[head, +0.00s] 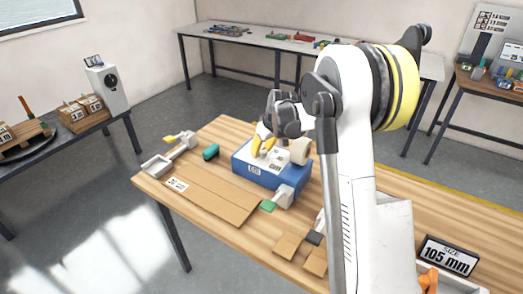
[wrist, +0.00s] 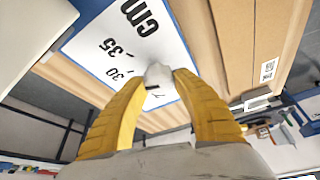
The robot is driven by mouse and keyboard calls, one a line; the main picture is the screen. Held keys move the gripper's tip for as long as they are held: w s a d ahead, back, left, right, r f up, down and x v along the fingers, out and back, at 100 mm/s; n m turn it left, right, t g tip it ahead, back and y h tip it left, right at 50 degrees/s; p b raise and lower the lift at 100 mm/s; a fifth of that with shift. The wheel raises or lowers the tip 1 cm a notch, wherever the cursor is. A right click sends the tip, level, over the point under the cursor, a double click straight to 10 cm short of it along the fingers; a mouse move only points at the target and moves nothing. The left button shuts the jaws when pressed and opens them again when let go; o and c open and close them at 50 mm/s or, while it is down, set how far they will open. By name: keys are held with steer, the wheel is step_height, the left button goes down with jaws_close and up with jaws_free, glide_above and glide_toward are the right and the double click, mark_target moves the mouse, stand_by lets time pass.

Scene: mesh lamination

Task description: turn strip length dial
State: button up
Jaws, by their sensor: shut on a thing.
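The blue machine (head: 260,172) with a light top stands on the wooden table. In the wrist view its white dial face (wrist: 110,38) shows "cm" and numbers including 30 and 35. Part of the scale is hidden behind the knob and fingers. The arm hides part of the table in the head view.
Brown cardboard sheets (head: 215,193) lie on the table left of the machine. A "SIZE 105 mm" sign (head: 449,258) stands at front right. Side tables line the walls.

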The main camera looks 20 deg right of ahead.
steer(key=o, duration=1.2)
steer(key=v, duration=1.2)
steer(key=shift+a, duration=0.1)
